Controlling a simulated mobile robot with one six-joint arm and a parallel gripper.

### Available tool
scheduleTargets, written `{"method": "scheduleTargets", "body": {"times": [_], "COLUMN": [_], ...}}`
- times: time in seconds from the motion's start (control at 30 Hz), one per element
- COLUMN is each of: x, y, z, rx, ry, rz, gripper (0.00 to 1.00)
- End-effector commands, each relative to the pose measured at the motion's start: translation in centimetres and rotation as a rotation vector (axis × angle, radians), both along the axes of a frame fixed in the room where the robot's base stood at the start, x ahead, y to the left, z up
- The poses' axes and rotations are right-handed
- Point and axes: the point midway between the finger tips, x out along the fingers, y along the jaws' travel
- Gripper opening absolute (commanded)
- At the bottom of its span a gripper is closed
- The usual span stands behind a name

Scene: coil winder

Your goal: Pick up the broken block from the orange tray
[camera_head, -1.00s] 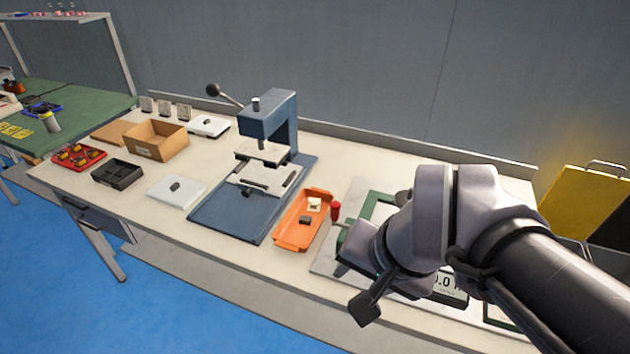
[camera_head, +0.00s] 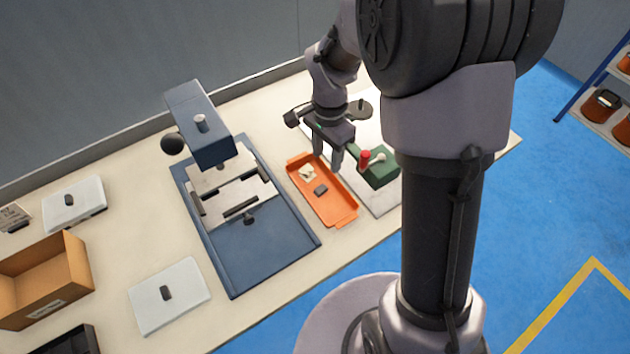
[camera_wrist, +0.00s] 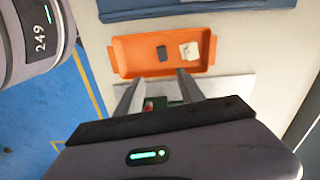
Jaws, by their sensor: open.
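The orange tray (camera_head: 340,208) lies on the bench, right of the blue press. It holds a pale, irregular piece (camera_head: 307,173) near its far end and a small dark grey block (camera_head: 321,189) nearer its middle. The wrist view shows the tray (camera_wrist: 130,58) with the dark block (camera_wrist: 162,53) left of the pale piece (camera_wrist: 189,50). The pale one looks uneven, but I cannot tell for certain which is broken. My gripper (camera_head: 327,164) is open and empty, fingers pointing down, near the tray's far right edge. In the wrist view, its fingertips (camera_wrist: 159,77) show by the tray's near edge.
A green fixture (camera_head: 380,174) with a red knob (camera_head: 365,158) stands close to the right of the tray and my gripper. The blue press (camera_head: 190,110) stands left of the tray. A white plate (camera_head: 185,310), a cardboard box (camera_head: 70,265) and other containers lie further left.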

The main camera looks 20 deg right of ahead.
Motion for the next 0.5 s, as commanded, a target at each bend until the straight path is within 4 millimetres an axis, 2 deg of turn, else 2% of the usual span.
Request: {"method": "scheduleTargets", "body": {"times": [0.03,0.2,0.43,0.5], "x": [-0.1,-0.1,0.0,0.1], "y": [0.0,0.1,0.3,0.7], "z": [-2.3,-6.6,-8.8,-10.0], "rx": [0.0,0.0,0.0,0.0], "ry": [0.004,0.002,-0.001,0.0], "rz": [0.002,0.001,0.004,0.004], "gripper": [0.45,0.45,0.45,0.45]}}
